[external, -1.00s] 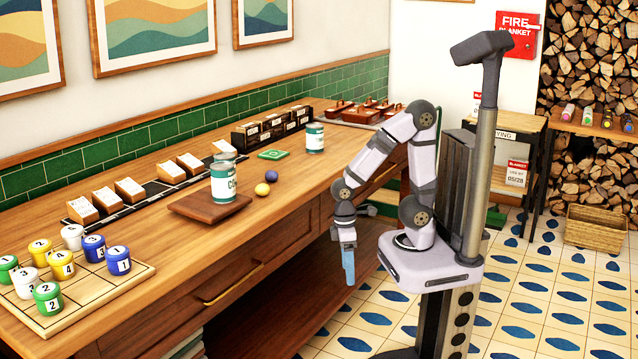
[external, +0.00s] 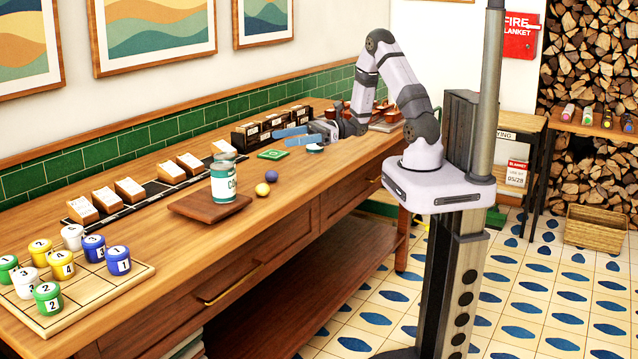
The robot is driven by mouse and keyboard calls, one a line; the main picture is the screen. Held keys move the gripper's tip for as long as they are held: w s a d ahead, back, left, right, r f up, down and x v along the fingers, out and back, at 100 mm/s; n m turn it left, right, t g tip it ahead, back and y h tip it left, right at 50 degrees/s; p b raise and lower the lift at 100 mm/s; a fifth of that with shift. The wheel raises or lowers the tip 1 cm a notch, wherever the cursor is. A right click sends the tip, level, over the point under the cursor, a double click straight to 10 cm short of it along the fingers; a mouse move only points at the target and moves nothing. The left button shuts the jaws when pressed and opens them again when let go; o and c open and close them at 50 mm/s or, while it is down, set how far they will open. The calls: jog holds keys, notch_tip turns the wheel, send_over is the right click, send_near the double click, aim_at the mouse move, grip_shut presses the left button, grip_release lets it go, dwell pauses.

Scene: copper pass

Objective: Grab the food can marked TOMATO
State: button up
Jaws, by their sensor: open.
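My gripper (external: 287,137) is open, its blue fingers pointing left above the back part of the counter. A green-and-white can (external: 315,148) there is mostly hidden behind it; only a bit of its base shows, and I cannot tell whether it is between the fingers. Another green-and-white can (external: 223,184) stands on a dark wooden board (external: 190,207), to the left of and nearer than my gripper. Its label starts with "CO". A further can (external: 225,157) shows partly behind it. I cannot read TOMATO on any can.
A purple ball (external: 262,189) and a yellow ball (external: 271,176) lie right of the board. Card holders (external: 130,189) line the wall side. A tray (external: 135,280) of numbered jars is at the front left.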

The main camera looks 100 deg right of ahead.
jog(key=s+d+m+g+h+p, duration=0.1)
jog(key=s+d+m+h, duration=0.2)
jog(key=s+d+h, duration=0.2)
jog(key=s+d+m+h+p, duration=0.1)
jog(key=s+d+m+h, duration=0.3)
jog(key=d, duration=0.3)
jog(key=s+d+m+g+h+p, duration=0.1)
jog(key=s+d+m+h, duration=0.2)
jog(key=s+d+h, duration=0.3)
jog(key=shift+s+d+m+g, duration=0.2)
jog(key=shift+d+m+g, duration=0.1)
jog(key=shift+d+m, duration=0.1)
jog(key=f, duration=0.1)
jog(key=s+f+g+h+b, duration=0.1)
jog(key=f, duration=0.1)
jog(key=shift+w+f, duration=0.1)
jog(key=shift+f, duration=0.2)
jog(key=shift+p+x, duration=0.8)
jog(key=shift+x, duration=0.55)
jog(key=shift+f+p+x, duration=0.1)
jog(key=shift+p+x, duration=0.45)
jog(key=shift+x, duration=0.6)
jog(key=shift+f+p+x, duration=0.15)
jog(key=shift+p+x, duration=0.35)
jog(key=shift+x, duration=0.7)
jog(key=shift+r, duration=0.1)
jog(key=c, duration=1.5)
